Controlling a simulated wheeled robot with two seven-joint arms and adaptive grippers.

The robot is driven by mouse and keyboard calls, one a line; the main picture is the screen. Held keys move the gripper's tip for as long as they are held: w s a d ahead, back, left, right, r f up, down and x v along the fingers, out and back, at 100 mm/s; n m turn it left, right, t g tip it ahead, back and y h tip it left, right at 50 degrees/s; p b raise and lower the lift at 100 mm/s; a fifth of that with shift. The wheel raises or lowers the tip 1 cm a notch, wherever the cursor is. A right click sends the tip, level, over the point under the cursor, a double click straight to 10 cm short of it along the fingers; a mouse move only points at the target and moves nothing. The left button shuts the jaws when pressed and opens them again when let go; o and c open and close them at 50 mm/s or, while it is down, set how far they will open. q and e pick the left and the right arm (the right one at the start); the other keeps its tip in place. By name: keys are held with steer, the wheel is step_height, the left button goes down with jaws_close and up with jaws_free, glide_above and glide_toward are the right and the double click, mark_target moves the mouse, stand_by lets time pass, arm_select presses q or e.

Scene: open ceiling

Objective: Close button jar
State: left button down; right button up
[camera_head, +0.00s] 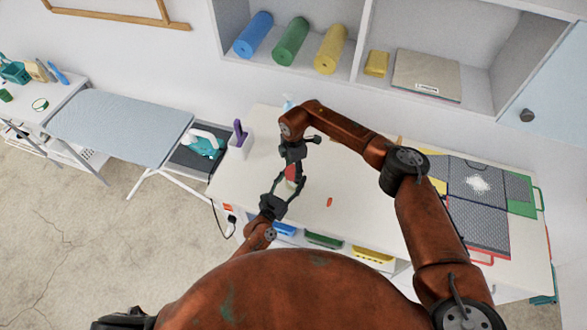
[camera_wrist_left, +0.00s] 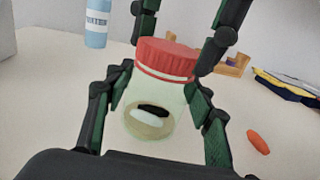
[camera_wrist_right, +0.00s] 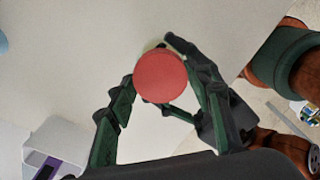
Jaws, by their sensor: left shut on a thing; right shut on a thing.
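The clear jar (camera_wrist_left: 170,98) stands upright on the white table, with a black and a white button (camera_wrist_left: 150,112) inside. Its red lid (camera_wrist_left: 165,56) sits on top, looking slightly tilted; I cannot tell whether it is fully seated. My left gripper (camera_head: 284,194) is shut around the jar's body, with a finger on each side. My right gripper (camera_head: 292,160) comes from above and is shut on the red lid, which also shows between its fingers in the right wrist view (camera_wrist_right: 160,76). An orange button (camera_wrist_left: 258,142) lies on the table beside the jar.
A blue bottle (camera_wrist_left: 97,24) stands behind the jar. A white holder (camera_head: 240,146) with a purple-handled thing is at left, beyond it a teal iron (camera_head: 204,145) and an ironing board (camera_head: 120,126). Dark mats (camera_head: 478,220) lie at right. The table around the jar is mostly clear.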

steer(key=m, duration=1.1)
steer(key=shift+s+a+m, duration=0.15)
steer(key=shift+a+m, duration=0.1)
steer(key=shift+m, duration=0.05)
steer(key=shift+d+m, duration=0.15)
steer(key=shift+m, duration=0.65)
steer(key=o, duration=0.7)
steer(key=shift+d, duration=0.1)
